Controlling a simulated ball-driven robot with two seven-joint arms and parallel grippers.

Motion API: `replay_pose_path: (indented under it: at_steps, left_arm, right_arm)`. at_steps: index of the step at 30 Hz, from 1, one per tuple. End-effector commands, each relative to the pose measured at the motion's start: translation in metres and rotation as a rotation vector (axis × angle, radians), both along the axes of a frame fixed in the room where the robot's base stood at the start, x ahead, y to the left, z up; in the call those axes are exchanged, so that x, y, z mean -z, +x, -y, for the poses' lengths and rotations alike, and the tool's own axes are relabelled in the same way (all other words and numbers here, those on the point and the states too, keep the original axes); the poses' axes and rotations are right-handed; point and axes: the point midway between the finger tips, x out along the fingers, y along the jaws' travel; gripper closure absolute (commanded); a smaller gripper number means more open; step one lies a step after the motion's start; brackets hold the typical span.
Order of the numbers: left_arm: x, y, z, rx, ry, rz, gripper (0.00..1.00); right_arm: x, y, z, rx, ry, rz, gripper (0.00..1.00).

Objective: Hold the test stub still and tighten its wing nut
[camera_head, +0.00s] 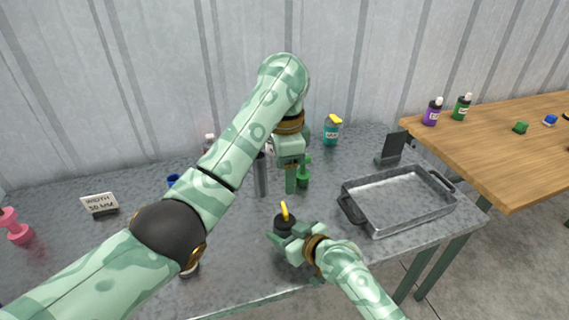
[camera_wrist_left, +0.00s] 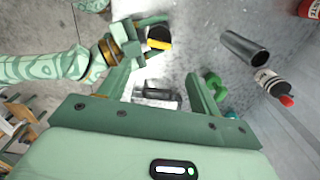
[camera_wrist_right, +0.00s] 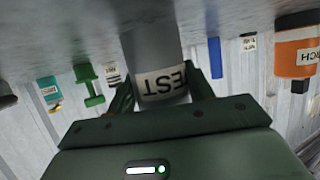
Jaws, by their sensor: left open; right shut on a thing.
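The test stub (camera_wrist_right: 158,60) is a grey cylinder with a white label partly reading "EST" in the right wrist view. Its black top (camera_head: 284,226) carries a yellow wing nut (camera_head: 285,211) in the head view; the body below is mostly hidden. My right gripper (camera_head: 289,243) is shut around the stub. My left gripper (camera_head: 291,190) is open and empty, pointing down, above and behind the nut. In the left wrist view the wing nut (camera_wrist_left: 159,44) lies beyond my left fingers (camera_wrist_left: 160,75), apart from them.
A grey tray (camera_head: 395,225) stands right of the stub. A grey cylinder (camera_head: 261,176) and a green dumbbell-shaped piece (camera_head: 303,176) stand close to my left gripper. A teal bottle (camera_head: 331,132) and a black stand (camera_head: 391,149) are behind. A width sign (camera_head: 100,203) stands left.

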Motion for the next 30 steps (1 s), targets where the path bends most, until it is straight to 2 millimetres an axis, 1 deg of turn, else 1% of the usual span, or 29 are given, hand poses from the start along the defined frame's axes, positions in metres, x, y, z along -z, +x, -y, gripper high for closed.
replay_pose_path:
  at_steps: [3, 7, 26, 27, 28, 29, 30]
  left_arm:
    - [-0.011, 0.001, -0.001, -0.001, 0.003, 0.001, 0.36]
    - [-0.016, 0.0, -0.001, -0.001, 0.004, -0.001, 0.36]
    - [-0.016, 0.0, -0.001, -0.001, 0.003, -0.004, 0.36]
    - [-0.016, 0.0, -0.001, -0.001, 0.003, -0.004, 0.36]
    - [-0.016, 0.0, -0.001, -0.001, 0.003, -0.004, 0.36]
    - [-0.016, 0.0, -0.001, -0.001, 0.003, -0.004, 0.36]
    - [-0.016, 0.0, -0.001, -0.001, 0.003, -0.004, 0.36]
  right_arm:
    - [0.0, 0.0, 0.0, 0.0, -0.001, -0.001, 0.74]
    - [0.0, 0.0, 0.0, 0.0, -0.001, -0.001, 0.74]
    - [0.0, 0.0, 0.0, 0.0, 0.0, 0.0, 0.74]
    - [0.0, 0.0, 0.0, 0.0, 0.0, 0.0, 0.37]
    - [0.0, 0.0, 0.0, 0.0, 0.0, 0.0, 0.29]
    - [0.0, 0.0, 0.0, 0.0, 0.0, 0.0, 0.23]
    - [0.0, 0.0, 0.0, 0.0, 0.0, 0.0, 0.23]
